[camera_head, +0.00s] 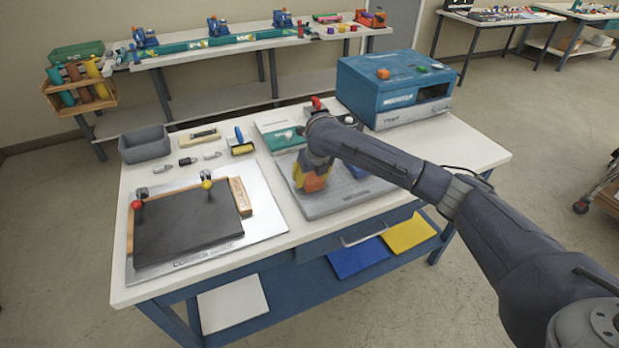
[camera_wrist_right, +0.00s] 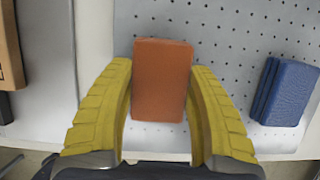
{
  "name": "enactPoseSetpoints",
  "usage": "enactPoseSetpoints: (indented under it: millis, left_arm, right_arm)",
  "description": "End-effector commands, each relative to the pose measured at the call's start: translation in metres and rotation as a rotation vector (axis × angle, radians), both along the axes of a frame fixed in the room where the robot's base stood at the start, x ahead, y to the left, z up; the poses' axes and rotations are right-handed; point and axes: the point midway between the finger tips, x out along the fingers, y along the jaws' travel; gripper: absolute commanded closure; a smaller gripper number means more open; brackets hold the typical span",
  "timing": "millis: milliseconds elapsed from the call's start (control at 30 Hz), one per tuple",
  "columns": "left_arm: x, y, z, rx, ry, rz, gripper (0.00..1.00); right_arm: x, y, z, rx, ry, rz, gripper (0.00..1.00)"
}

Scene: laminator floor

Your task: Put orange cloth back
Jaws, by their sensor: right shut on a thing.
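The orange cloth (camera_wrist_right: 162,80) is a folded, block-like orange piece between the yellow fingers of my right gripper (camera_wrist_right: 161,108) in the wrist view. The fingers press on its two sides. In the head view the right gripper (camera_head: 312,182) points down over the grey perforated plate (camera_head: 345,202), with the orange cloth showing at its tips. I cannot tell whether the cloth touches the plate. A blue folded cloth (camera_wrist_right: 286,92) lies on the plate to the right, and it shows partly behind my arm in the head view (camera_head: 358,171). My left gripper is out of view.
A blue laminator (camera_head: 385,88) stands at the back right. A dark board with clamps (camera_head: 190,225) lies at the left. A grey bin (camera_head: 145,146), a small roller (camera_head: 242,149) and a teal-and-white packet (camera_head: 282,138) stand behind. The table's front edge is close to the plate.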

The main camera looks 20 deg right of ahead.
Motion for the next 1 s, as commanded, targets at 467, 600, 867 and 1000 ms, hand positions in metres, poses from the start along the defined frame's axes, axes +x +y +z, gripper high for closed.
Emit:
enactPoseSetpoints:
  millis: [467,600,867,1000]
  left_arm:
    - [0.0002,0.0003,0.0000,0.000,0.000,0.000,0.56]
    - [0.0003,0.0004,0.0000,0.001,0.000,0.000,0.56]
    - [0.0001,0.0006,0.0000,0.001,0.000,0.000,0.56]
    - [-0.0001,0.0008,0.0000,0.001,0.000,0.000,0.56]
  right_arm:
    - [0.0002,0.0003,-0.0075,0.001,-0.001,0.000,0.70]
    - [0.0003,0.0003,-0.0070,0.001,-0.001,0.000,0.29]
    - [0.0002,0.0003,-0.0068,0.000,-0.001,0.000,0.25]
    - [-0.0004,-0.0001,-0.0013,0.000,-0.002,0.001,0.25]
